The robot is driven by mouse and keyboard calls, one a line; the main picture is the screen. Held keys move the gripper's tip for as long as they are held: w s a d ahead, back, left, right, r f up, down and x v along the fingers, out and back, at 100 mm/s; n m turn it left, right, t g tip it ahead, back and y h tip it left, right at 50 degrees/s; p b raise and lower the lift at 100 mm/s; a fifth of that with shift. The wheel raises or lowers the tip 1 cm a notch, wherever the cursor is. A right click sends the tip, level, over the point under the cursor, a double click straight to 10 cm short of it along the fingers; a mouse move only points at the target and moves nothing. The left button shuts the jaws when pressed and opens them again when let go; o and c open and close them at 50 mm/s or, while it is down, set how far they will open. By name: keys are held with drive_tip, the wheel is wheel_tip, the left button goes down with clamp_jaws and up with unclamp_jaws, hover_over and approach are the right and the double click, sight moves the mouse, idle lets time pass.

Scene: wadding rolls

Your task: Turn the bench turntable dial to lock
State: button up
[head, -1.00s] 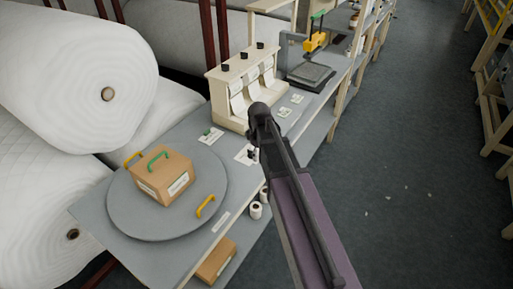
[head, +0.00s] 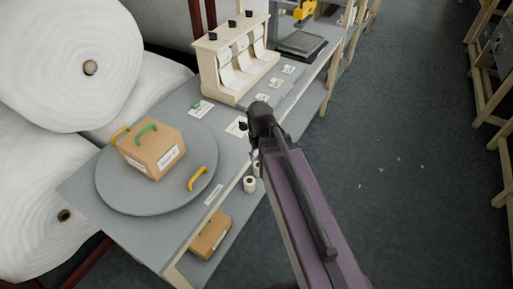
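The round grey turntable (head: 150,203) lies on the bench at left, with a cardboard box on it and a yellow handle (head: 198,179) at its right edge. I cannot tell whether anything touches the knob.
The cardboard box (head: 152,155) has green and yellow handles. A cream dispenser (head: 233,65) with black knobs and a scale (head: 301,44) stand farther along the bench (head: 210,122). Large white rolls (head: 65,60) crowd the left. The floor (head: 400,180) at right is open.

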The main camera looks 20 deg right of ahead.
drive_tip(key=shift+s+f+m, duration=0.2)
drive_tip(key=shift+s+m, duration=0.15)
drive_tip(key=shift+s, duration=0.25)
drive_tip(key=shift+s+f+m, duration=0.2)
drive_tip(key=shift+s+m, duration=0.15)
drive_tip(key=shift+s, duration=0.2)
wheel_tip(320, 180, up, 9)
drive_tip(key=n+p, duration=0.8)
hover_over(243, 122)
drive_tip(key=shift+d+f, duration=0.1)
drive_tip(key=shift+f, duration=0.1)
drive_tip(key=shift+f, duration=0.1)
wheel_tip(243, 122, down, 14)
drive_tip(key=b, duration=1.3)
drive_tip(key=shift+r+b, duration=0.2)
drive_tip(key=shift+b, duration=0.15)
